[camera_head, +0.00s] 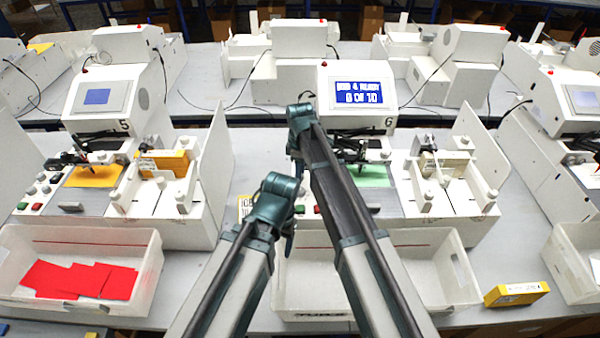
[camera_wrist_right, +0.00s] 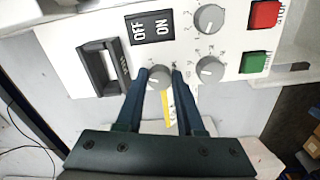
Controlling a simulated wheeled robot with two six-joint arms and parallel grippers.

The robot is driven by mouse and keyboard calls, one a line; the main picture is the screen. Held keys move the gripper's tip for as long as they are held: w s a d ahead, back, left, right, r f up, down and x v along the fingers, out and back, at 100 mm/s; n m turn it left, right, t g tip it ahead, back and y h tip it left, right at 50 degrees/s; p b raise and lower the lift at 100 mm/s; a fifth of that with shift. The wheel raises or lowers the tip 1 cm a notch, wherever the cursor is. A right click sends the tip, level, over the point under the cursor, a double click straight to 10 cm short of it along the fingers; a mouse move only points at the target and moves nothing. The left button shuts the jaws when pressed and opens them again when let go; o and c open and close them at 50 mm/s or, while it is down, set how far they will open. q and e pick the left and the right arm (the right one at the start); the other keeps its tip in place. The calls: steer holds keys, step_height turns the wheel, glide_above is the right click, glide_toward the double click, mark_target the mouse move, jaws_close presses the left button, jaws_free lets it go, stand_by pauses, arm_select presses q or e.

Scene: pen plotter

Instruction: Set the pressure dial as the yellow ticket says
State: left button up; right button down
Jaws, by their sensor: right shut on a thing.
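In the right wrist view my right gripper (camera_wrist_right: 158,76) is shut on a small round grey dial (camera_wrist_right: 158,80), with one finger on each side of it. The scale marks around this dial are too small to read.
Two more dials (camera_wrist_right: 209,18) (camera_wrist_right: 210,70), a red button (camera_wrist_right: 265,14), a green button (camera_wrist_right: 254,62), an OFF/ON switch (camera_wrist_right: 152,28) and a black handle (camera_wrist_right: 103,68) surround the gripped dial. A screen (camera_head: 358,92) stands behind. A white bin (camera_head: 455,262) is in front.

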steer(key=m, duration=0.4)
steer(key=shift+m, duration=2.4)
steer(key=c, duration=0.8)
jaws_free()
arm_select(q)
steer(key=shift+r, duration=0.1)
